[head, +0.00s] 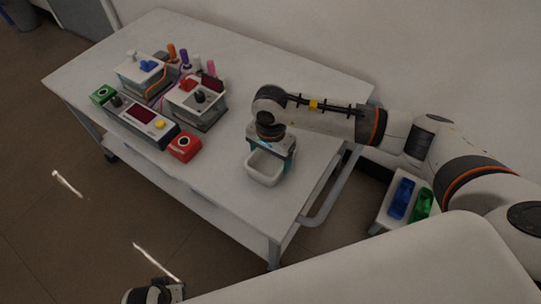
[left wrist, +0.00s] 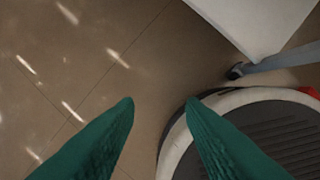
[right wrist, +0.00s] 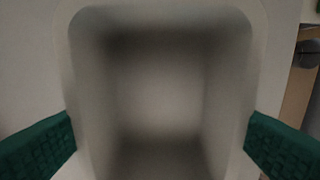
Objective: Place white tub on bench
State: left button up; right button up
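The white tub (head: 264,168) is at the near right part of the white bench (head: 225,160). My right gripper (head: 270,150) is over it, with a green finger at each side. In the right wrist view the tub (right wrist: 160,85) fills the space between the fingers, which look pressed against its outer sides; its inside looks empty. Whether the tub's base touches the bench or hangs just above it, I cannot tell. My left gripper (left wrist: 160,104) is open and empty above the floor, away from the bench.
Electrical apparatus stands on the bench's left half: a meter box (head: 143,123), a red button box (head: 184,147), a green button box (head: 103,94) and other units. A bin with blue and green items (head: 401,198) stands off the bench's right end. Bench surface around the tub is clear.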

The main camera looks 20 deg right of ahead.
jog(key=shift+o, duration=1.4)
